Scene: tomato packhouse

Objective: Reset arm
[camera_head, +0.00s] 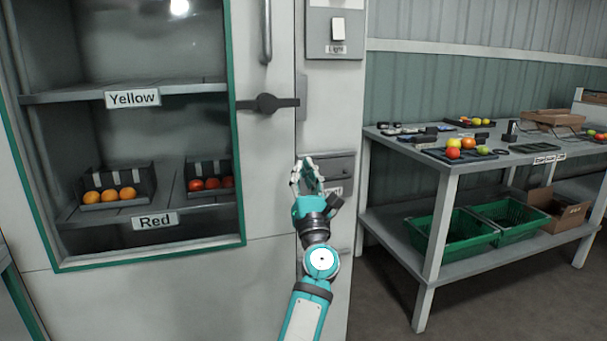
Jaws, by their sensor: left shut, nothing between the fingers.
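My left gripper (307,172) is raised in front of the cabinet's right-hand panel, close to a grey handle or drawer-like fitting (336,166). Its fingers are shut with nothing between them. I cannot tell whether it touches the panel. My left arm (312,285) reaches up from the bottom of the view. My right gripper is not in view.
A cabinet has shelves labelled Yellow (133,98) and Red (158,221); trays of orange (110,194) and red tomatoes (212,183) stand on the Red shelf. A light switch (338,28) is above. Right, a table (452,167) holds trays; green crates (447,243) sit below.

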